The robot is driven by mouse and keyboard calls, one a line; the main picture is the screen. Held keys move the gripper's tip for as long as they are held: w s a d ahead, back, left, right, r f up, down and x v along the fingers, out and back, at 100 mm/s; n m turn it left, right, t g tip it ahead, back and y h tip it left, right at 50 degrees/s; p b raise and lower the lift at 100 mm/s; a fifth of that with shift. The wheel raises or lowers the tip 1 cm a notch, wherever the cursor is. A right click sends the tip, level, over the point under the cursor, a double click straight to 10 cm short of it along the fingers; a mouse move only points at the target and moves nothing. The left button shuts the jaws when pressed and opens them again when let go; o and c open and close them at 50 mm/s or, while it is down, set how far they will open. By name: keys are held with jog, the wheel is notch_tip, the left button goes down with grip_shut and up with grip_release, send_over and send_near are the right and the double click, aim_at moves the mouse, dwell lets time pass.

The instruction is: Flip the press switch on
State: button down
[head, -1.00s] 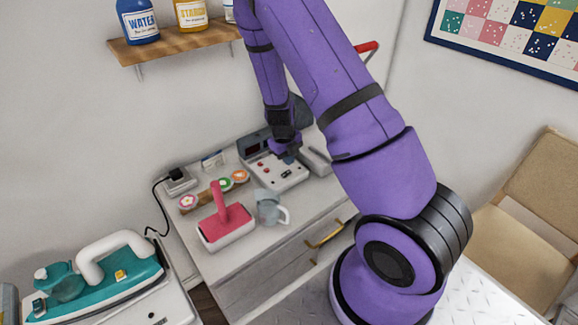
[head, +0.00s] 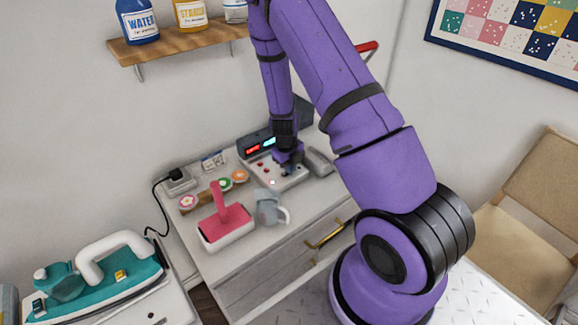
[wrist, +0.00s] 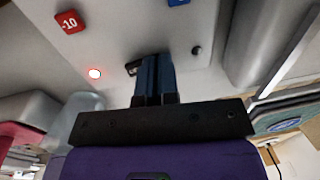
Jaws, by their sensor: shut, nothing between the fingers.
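The press's grey control box (head: 266,174) sits at the back of the cabinet top. Its display (head: 262,146) is lit in red and cyan, and a small light (wrist: 95,73) glows red-white on the panel in the wrist view. My gripper (head: 290,168) points down at the right part of this panel. In the wrist view its dark blue fingers (wrist: 153,76) are together and empty. A black switch (wrist: 132,68) shows just left of the fingertips, partly hidden by them. I cannot tell whether they touch it.
A grey mug (head: 268,207) and a pink-handled block in a white tray (head: 232,233) stand in front of the box. Round badges (head: 225,184) lie to the left. A red "-10" button (wrist: 70,21) and a small black knob (wrist: 196,50) flank the fingers.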

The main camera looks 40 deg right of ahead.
jog(key=shift+a, duration=0.25)
jog(key=shift+a+r, duration=0.25)
jog(key=shift+a, duration=0.35)
